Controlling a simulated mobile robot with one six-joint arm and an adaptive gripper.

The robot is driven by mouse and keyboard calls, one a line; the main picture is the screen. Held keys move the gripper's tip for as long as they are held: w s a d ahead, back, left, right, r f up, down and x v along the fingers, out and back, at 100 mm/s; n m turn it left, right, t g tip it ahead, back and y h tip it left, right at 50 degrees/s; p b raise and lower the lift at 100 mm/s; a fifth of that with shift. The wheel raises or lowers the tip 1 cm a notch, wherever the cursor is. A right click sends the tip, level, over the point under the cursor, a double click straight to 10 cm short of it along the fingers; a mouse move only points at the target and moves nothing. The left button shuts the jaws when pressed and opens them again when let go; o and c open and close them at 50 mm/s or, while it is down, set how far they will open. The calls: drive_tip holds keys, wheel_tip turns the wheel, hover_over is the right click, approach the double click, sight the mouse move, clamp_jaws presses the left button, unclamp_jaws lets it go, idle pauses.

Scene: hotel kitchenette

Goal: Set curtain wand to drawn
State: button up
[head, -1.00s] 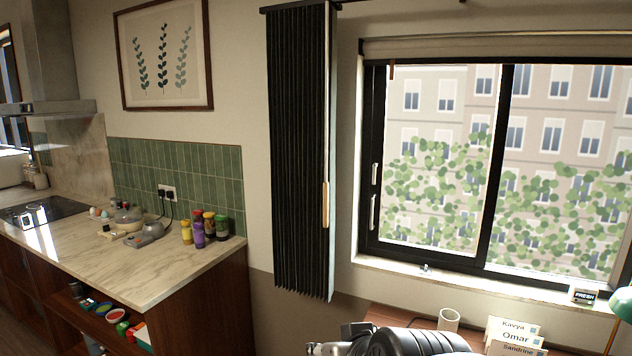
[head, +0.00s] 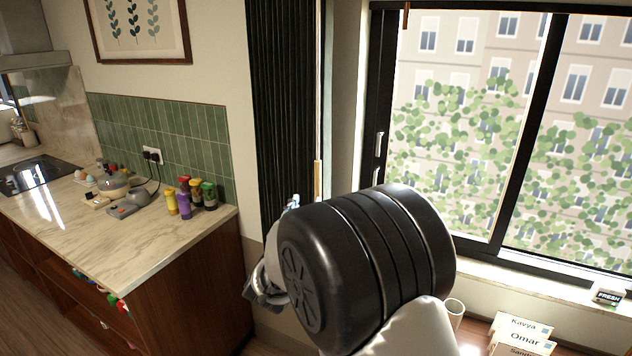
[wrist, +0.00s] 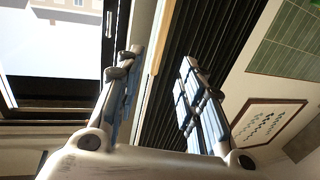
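The curtain wand, a slim light-wood handle (head: 317,180), hangs at the right edge of the dark pleated curtain (head: 283,100). The curtain is bunched to the left of the window; my arm hides its lower part. In the wrist view, the wand (wrist: 160,38) runs in front of the dark curtain folds (wrist: 222,45), close to the left finger. My gripper (wrist: 162,57) is open, its two fingers spread apart with nothing held between them. In the head view, my gripper is mostly hidden behind my black arm joint, low in front of the curtain.
The window (head: 470,130) fills the right side. Below it are a white cup (head: 454,312), name cards (head: 522,338) and a small FRESH sign (head: 608,297). The marble counter (head: 110,240) with several bottles stands left. A framed print (head: 138,25) hangs above.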

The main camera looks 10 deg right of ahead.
sight(317, 184)
drive_tip(key=b+x, duration=0.1)
drive_tip(key=x, duration=1.4)
clamp_jaws()
drive_tip(key=shift+f, duration=0.1)
